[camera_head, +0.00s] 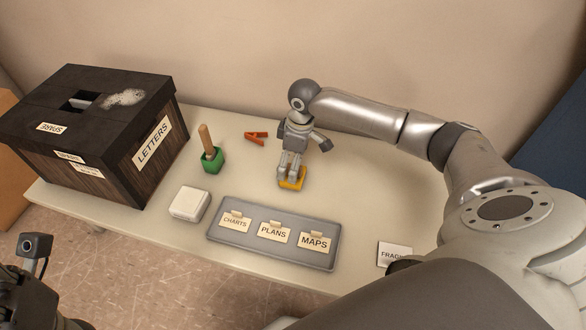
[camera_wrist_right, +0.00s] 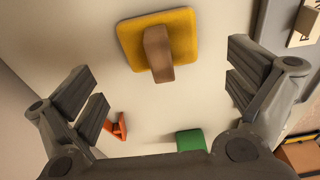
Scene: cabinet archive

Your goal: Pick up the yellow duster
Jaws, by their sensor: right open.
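The yellow duster (camera_wrist_right: 181,22) is a square yellow pad with a brown handle (camera_wrist_right: 158,53), seen from above in the right wrist view. It lies flat on the table between and slightly beyond my right gripper's spread fingers. In the head view only part of the duster (camera_head: 292,184) shows, below my right gripper (camera_head: 291,170), which hides the rest. My right gripper (camera_wrist_right: 165,85) is open and empty, pointing down above the duster; the handle stands up toward it. Part of my left gripper (camera_head: 30,295) shows at the lower left of the head view, its fingers not clearly visible.
A green block with a wooden handle (camera_head: 212,160) and an orange clip (camera_head: 256,138) stand left of the duster. A grey tray (camera_head: 225,254) with labelled cards and a white box (camera_head: 189,204) lie in front. A dark LETTERS box (camera_head: 115,160) fills the left end.

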